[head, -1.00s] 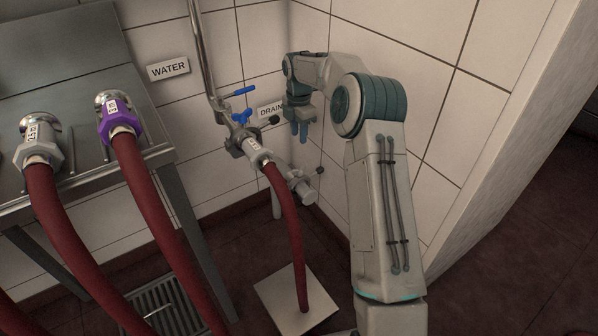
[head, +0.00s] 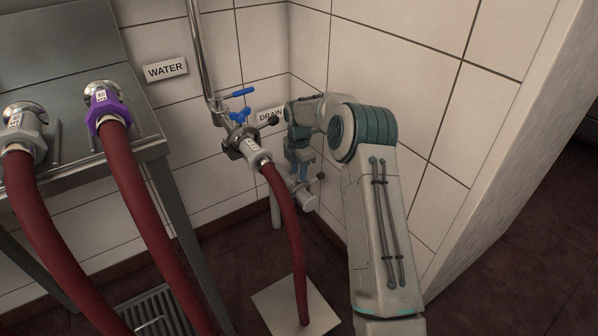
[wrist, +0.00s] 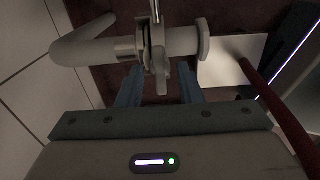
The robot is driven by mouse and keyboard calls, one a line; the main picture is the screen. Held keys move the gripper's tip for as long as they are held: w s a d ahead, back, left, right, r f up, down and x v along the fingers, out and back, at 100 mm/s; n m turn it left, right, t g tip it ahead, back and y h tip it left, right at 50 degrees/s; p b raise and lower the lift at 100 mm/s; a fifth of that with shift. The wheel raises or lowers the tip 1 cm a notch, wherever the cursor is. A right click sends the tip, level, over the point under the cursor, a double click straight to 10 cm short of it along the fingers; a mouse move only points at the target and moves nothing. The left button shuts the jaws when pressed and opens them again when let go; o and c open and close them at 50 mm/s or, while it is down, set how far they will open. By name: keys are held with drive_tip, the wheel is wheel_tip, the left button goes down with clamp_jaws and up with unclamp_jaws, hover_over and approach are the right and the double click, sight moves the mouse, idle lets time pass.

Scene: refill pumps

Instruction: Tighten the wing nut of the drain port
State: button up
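The drain port is a grey pipe end low in the corner in the head view (head: 309,200), partly hidden by my gripper. In the wrist view the drain port (wrist: 92,51) is a light grey bent pipe with a round flange at its right end. A metal clamp rings the pipe, and its wing nut (wrist: 161,76) shows below the pipe. My gripper (wrist: 160,82) is open. Its two blue fingers lie left and right of the wing nut in the picture, with gaps on both sides. In the head view my gripper (head: 300,172) points down over the port.
A hose (head: 287,225) hangs from the water coupling (head: 247,146), just left of my gripper, down to a pale floor plate (head: 275,308). Tiled walls stand close behind and right. Two more hoses hang from a metal bench (head: 150,130).

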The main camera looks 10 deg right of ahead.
clamp_jaws()
